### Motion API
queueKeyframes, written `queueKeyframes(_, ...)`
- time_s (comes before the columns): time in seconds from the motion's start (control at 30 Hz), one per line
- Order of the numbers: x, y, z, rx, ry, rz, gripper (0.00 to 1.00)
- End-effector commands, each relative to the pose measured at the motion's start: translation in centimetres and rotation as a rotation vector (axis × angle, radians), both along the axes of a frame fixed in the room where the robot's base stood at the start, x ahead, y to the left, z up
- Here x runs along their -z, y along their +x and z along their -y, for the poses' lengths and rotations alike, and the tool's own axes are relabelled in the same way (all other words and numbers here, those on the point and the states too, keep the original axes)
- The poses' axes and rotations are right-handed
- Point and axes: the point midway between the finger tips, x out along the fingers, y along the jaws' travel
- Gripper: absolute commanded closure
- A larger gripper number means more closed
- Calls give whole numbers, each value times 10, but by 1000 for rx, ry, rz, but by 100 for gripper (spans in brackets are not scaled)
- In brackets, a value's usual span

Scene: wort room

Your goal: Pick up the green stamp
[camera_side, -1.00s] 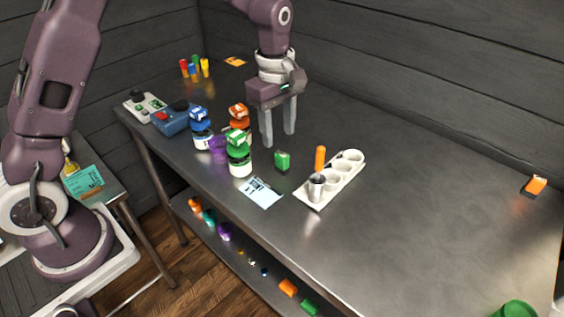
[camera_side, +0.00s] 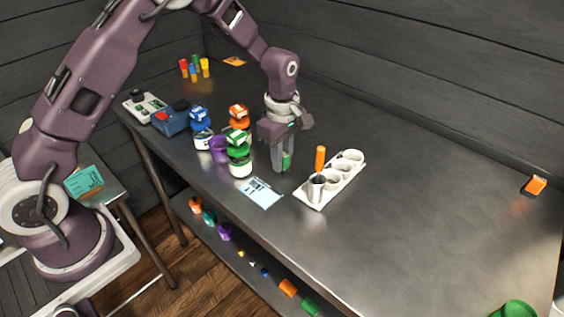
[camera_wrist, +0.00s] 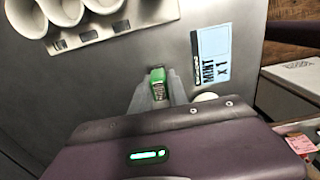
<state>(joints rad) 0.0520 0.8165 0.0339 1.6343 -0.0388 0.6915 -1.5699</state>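The green stamp (camera_side: 287,161) stands on the steel bench, left of the white cup holder and behind the mint card. My gripper (camera_side: 281,168) is down over it, with the fingers on either side and partly hiding it in the side view. In the wrist view the stamp (camera_wrist: 157,84) shows its green top and dark body between the two fingertips of my gripper (camera_wrist: 159,88). The fingers are very near its sides; I cannot tell whether they press on it.
The white holder (camera_side: 335,183) with a metal cup and an orange-handled tool stands close on the right. Green-lidded (camera_side: 239,157), blue-lidded (camera_side: 201,130) and orange-lidded (camera_side: 239,116) jars stand close on the left. The mint card (camera_side: 262,194) lies in front. The bench's right side is mostly clear.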

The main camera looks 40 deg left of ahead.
Motion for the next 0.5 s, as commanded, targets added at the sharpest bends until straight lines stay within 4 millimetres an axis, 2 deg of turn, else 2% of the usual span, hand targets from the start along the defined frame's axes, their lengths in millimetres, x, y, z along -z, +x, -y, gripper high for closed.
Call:
queueKeyframes(0.37,-3,0,0,0,0,1,100)
queueKeyframes(0.5,-29,1,0,1,0,7,100)
